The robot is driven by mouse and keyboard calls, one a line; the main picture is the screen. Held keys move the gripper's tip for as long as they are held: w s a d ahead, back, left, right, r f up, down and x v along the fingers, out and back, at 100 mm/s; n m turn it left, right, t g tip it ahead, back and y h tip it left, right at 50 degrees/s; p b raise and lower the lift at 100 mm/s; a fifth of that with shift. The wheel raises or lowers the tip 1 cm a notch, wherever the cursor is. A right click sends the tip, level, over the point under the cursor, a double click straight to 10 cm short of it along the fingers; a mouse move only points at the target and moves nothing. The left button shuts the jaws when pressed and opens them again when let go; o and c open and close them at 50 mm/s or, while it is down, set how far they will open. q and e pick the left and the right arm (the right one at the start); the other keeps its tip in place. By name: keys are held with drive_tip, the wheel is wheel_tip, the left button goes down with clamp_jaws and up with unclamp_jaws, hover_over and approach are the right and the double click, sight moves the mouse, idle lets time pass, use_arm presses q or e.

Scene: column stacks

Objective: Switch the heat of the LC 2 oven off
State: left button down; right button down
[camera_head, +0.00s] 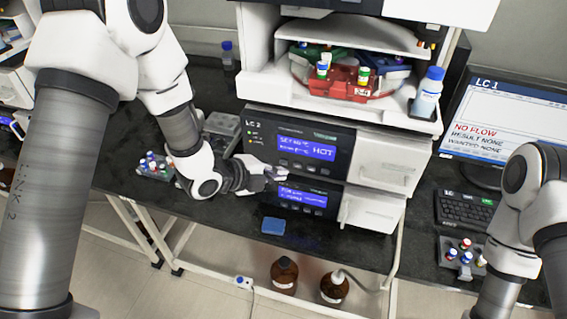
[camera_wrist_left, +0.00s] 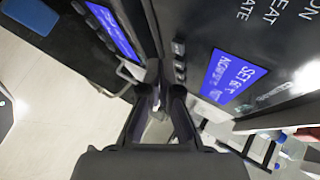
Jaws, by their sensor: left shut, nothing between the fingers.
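The LC 2 oven's black front (camera_head: 340,136) is the upper unit of the middle stack. Its lit blue display (camera_head: 307,148) reads a SET line and "HOT"; the small figures are blurred. A row of dark buttons (camera_head: 300,167) lies under the display. In the left wrist view the oven display (camera_wrist_left: 232,78) appears sideways, with the button row (camera_wrist_left: 180,62) beside it. My left gripper (camera_head: 277,174) is shut and empty, its tips close to the oven's lower front below the left buttons. It also shows in the left wrist view (camera_wrist_left: 163,82). I cannot tell whether it touches.
A lower unit with a blue display (camera_head: 300,196) sits under the oven. A blue pad (camera_head: 273,226) lies on the black bench. Above the oven, an open tray holds a red vial rack (camera_head: 340,82) and a bottle (camera_head: 427,92). A monitor (camera_head: 508,120) stands at right.

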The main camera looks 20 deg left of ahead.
use_arm(q)
drive_tip(key=s+b, duration=0.1)
drive_tip(key=s, duration=0.4)
drive_tip(key=shift+a+b, duration=0.1)
drive_tip(key=shift+b, duration=0.3)
idle(0.4)
